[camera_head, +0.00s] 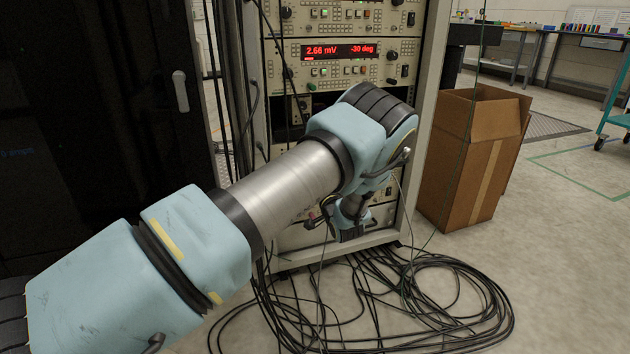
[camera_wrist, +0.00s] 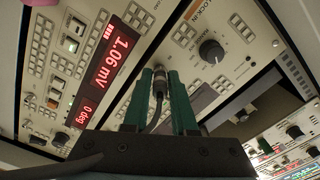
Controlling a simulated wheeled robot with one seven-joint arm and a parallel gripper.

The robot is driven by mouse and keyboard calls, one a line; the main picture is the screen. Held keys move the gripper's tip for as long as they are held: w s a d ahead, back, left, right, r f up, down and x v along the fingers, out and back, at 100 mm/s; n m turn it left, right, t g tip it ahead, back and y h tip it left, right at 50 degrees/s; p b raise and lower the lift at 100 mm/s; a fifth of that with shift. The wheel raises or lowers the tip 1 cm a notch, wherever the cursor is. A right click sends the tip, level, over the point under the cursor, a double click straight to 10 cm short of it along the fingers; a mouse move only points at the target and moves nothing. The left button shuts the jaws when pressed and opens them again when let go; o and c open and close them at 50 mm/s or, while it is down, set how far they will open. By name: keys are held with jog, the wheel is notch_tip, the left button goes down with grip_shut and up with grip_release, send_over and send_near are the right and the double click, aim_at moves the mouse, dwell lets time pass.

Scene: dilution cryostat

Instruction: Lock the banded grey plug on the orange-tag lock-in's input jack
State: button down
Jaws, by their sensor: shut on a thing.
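In the wrist view my gripper (camera_wrist: 161,78) has its two green fingers closed around a small grey metal plug (camera_wrist: 159,85). A dark cable runs back from the plug between the fingers. The plug's tip points at the front panel of a lock-in (camera_wrist: 225,45) with a large black knob. I cannot tell whether the plug is apart from a jack or seated on one, and its band is not clear. No orange tag can be made out for certain.
The rack (camera_head: 425,100) holds several instruments; an upper one (camera_head: 340,50) reads 2.66 mV, -30 deg. A red display (camera_wrist: 108,60) in the wrist view reads 1.06 mV, 0 deg. Loose black cables (camera_head: 440,310) cover the floor. A cardboard box (camera_head: 465,170) stands to the right.

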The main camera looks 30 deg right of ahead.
jog(key=c, duration=0.6)
grip_release()
jog(key=shift+w+r, duration=0.1)
jog(key=shift+r, duration=0.05)
jog(key=shift+c, duration=0.2)
jog(key=s+a+p, duration=0.1)
jog(key=s+p, duration=0.1)
jog(key=s, duration=0.6)
jog(key=shift+s+p, duration=0.3)
jog(key=shift+s, duration=0.05)
